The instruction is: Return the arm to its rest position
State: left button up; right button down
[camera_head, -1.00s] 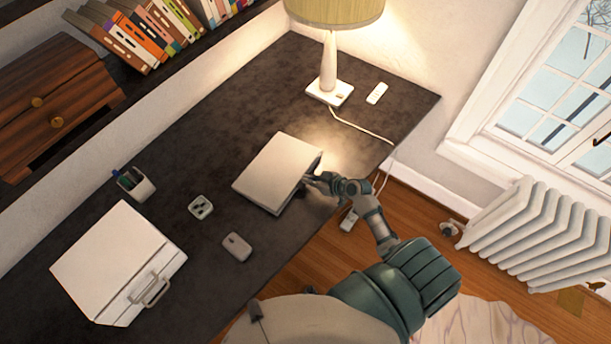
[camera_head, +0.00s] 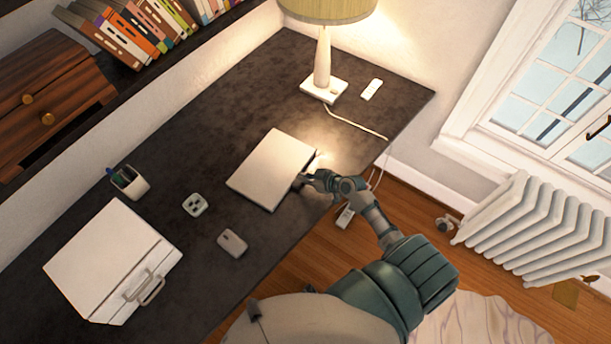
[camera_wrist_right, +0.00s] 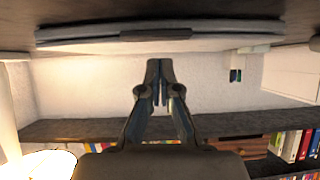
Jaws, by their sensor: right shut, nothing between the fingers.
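My right gripper (camera_head: 306,181) is shut and empty at the near right edge of a flat white closed laptop-like object (camera_head: 271,168) on the dark desk. Whether the fingertips touch it cannot be told in the head view. In the right wrist view, which is upside down, the shut fingers (camera_wrist_right: 160,76) have nothing between them, and the thin slab (camera_wrist_right: 200,36) shows beyond them. My right arm reaches in from the bottom over the desk's front edge. My left gripper is not in view.
On the dark desk (camera_head: 215,105) are a lamp (camera_head: 323,62), a white box with a handle (camera_head: 105,255), a pen cup (camera_head: 131,183), a small cube-like item (camera_head: 195,204) and a mouse (camera_head: 232,243). A radiator (camera_head: 530,235) stands right; wooden floor lies between.

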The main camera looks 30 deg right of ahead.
jog(key=shift+s+f+b+v, duration=0.4)
jog(key=shift+b+v, duration=0.65)
jog(key=shift+v, duration=4.25)
jog(key=s+a+f+m+g+h, duration=0.4)
jog(key=s+a+g, duration=0.3)
jog(key=s+a, duration=0.8)
jog(key=s+d+f+n+g, duration=0.1)
jog(key=s+f, duration=0.1)
jog(key=f, duration=1.2)
jog(key=s+d+f, duration=0.1)
jog(key=s+f, duration=0.1)
jog(key=f, duration=1.3)
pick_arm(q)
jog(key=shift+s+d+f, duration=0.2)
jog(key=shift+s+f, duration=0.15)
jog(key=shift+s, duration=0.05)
pick_arm(e)
jog(key=s+d+f+g+h, duration=0.1)
jog(key=s+d+f, duration=0.1)
jog(key=s+f, duration=1.2)
jog(key=s, duration=0.3)
jog(key=shift+s+d+f+g, duration=0.2)
jog(key=shift+d+f+g, duration=0.1)
jog(key=shift+d, duration=0.1)
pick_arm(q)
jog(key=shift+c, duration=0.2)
